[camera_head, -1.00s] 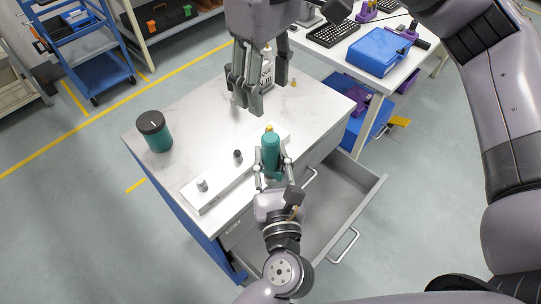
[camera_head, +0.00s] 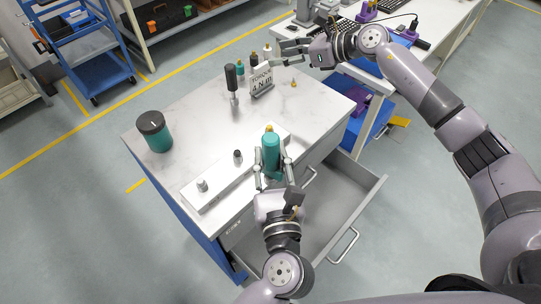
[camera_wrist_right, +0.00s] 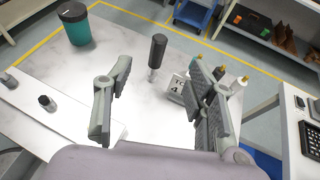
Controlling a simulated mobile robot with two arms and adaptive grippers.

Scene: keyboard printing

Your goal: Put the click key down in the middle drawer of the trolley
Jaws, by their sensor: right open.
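A black-handled tool with a metal shaft, which looks like the click key (camera_head: 232,78), stands upright on the trolley top, left of a TORQUE 4 N·m sign (camera_head: 262,80). My right gripper (camera_head: 277,53) is open and empty, to the right of the tool, near the sign. In the right wrist view the tool (camera_wrist_right: 158,50) shows beyond and between its spread fingers (camera_wrist_right: 160,78). My left gripper (camera_head: 273,170) has its fingers on both sides of a teal bottle (camera_head: 271,150) with a yellow tip. A trolley drawer (camera_head: 335,215) is pulled out below a closed one; its visible floor is bare.
A teal jar with a black lid (camera_head: 154,132) stands at the trolley's left. A white strip (camera_head: 215,182) with small pegs lies along the front. Small bottles (camera_head: 240,68) stand behind the sign. A workbench (camera_head: 360,70) is at the right. The trolley top's middle is clear.

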